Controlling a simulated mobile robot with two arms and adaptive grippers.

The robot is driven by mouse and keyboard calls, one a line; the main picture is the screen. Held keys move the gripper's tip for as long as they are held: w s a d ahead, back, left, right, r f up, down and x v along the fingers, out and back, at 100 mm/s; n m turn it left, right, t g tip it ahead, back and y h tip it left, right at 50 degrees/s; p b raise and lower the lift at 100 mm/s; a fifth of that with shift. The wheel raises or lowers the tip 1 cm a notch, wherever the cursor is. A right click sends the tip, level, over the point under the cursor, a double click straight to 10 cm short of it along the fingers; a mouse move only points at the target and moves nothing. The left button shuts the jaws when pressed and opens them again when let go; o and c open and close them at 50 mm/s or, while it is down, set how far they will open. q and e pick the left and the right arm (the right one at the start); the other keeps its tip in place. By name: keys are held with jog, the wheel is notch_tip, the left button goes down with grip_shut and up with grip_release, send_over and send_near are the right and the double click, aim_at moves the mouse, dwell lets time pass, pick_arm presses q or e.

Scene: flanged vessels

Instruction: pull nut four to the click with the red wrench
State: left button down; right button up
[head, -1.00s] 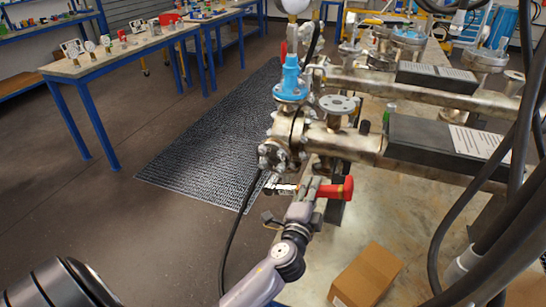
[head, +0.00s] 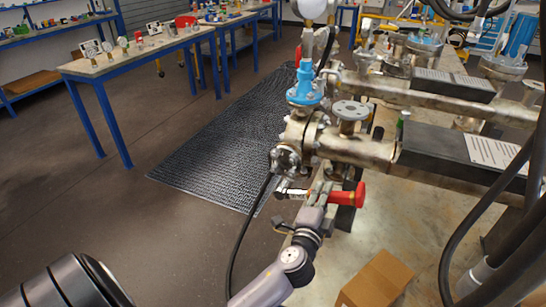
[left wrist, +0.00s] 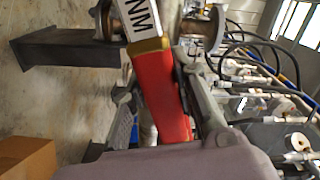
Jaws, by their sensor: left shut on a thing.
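The red wrench (head: 347,196) lies roughly level just below the flanged end of the front pipe. Its red handle end sticks out to the right of my left gripper (head: 318,194), and its metal head end points left under the flange (head: 287,158). My left gripper is shut on the wrench. In the left wrist view the red handle (left wrist: 163,98), with a white label marked "NM", lies between the fingers. The flange carries several nuts; I cannot tell which is nut four, or whether the wrench head is seated on a nut. My right gripper is not in view.
A blue valve (head: 306,86) stands above the flange. A black cable (head: 240,245) hangs left of my arm. A cardboard box (head: 378,283) sits at lower right. Dark hoses (head: 480,240) hang at the right. The floor mat (head: 210,150) at left is clear.

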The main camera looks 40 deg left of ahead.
pick_arm(q)
jog(key=shift+r, duration=0.15)
jog(key=a+r+n+p, duration=0.1)
jog(key=a+r+p, duration=0.1)
jog(key=s+a+r+n+p, duration=0.1)
jog(key=a+r+n+p, duration=0.1)
jog(key=p, duration=0.1)
jog(key=s+a+r+n+p, duration=0.1)
jog(key=a+r+p, duration=0.1)
jog(key=r, duration=0.1)
jog(key=shift+a+n, duration=0.15)
jog(key=shift+n, duration=0.25)
jog(key=s+a+r+n+p, duration=0.3)
jog(key=a+r+n+p, duration=0.2)
jog(key=a+r, duration=0.15)
jog(key=x, duration=0.4)
jog(key=shift+w+d+r+b, duration=0.15)
jog(key=shift+d+r+b, duration=0.15)
jog(key=shift+r+b, duration=0.1)
jog(key=shift+w+a+f, duration=0.1)
jog(key=shift+w+a, duration=0.05)
jog(key=shift+w, duration=0.3)
jog(key=shift+x, duration=0.9)
